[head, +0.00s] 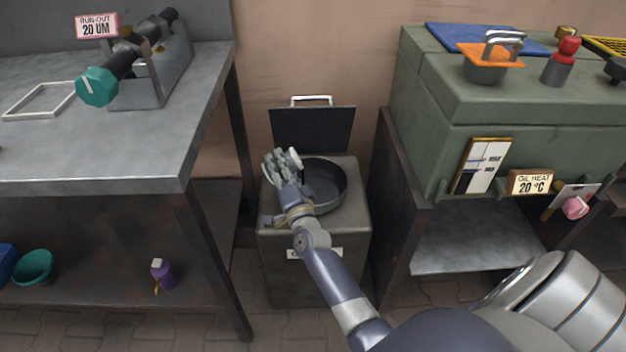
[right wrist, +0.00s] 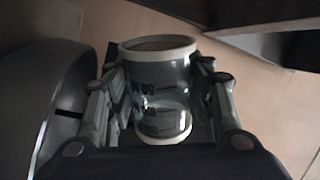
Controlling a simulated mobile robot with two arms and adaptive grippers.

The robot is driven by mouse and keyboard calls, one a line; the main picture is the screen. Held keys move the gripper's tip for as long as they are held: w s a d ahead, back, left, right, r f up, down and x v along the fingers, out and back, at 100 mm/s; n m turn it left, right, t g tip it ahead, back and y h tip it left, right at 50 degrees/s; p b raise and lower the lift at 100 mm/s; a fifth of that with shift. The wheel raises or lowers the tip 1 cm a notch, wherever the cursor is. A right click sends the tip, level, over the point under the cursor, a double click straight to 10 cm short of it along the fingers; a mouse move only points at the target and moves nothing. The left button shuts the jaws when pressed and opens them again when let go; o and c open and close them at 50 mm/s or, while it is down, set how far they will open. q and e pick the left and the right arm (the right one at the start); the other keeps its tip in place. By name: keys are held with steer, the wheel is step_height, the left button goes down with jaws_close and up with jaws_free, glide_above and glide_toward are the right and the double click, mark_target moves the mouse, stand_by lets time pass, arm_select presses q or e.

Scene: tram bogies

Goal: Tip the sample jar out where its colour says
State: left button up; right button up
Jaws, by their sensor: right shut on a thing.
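My right gripper (head: 283,160) is shut on the sample jar (right wrist: 162,95), above the left side of a round dark basin (head: 327,188). In the right wrist view the jar is a clear glass cylinder with pale rims and dark printed marks, between the fingers. Its wide end looks brownish; I cannot tell if that is its content. In the head view the fingers mostly hide the jar. The basin sits in the top of a grey cabinet (head: 285,250) with its dark lid (head: 312,130) raised. Its curved wall (right wrist: 65,90) is at the left in the wrist view. My left gripper is out of view.
A steel bench (head: 150,165) stands left, with a teal bowl (head: 34,266) and a purple bottle (head: 165,275) on its lower shelf.

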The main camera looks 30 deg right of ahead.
steer(key=shift+r+m, duration=0.3)
steer(key=shift+m, duration=0.2)
stand_by(0.4)
steer(key=shift+s+d+f+m+h+b, duration=0.2)
steer(key=shift+d+m+b, duration=0.15)
steer(key=shift+d+m, duration=0.15)
steer(key=shift+s+d+f+m+h+b, duration=0.1)
steer(key=shift+d+f+m+b, duration=0.1)
steer(key=shift+d+m+b, duration=0.25)
stand_by(0.6)
steer(key=shift+r+m+p, duration=0.4)
steer(key=shift+r+m, duration=0.05)
steer(key=shift+m, duration=0.6)
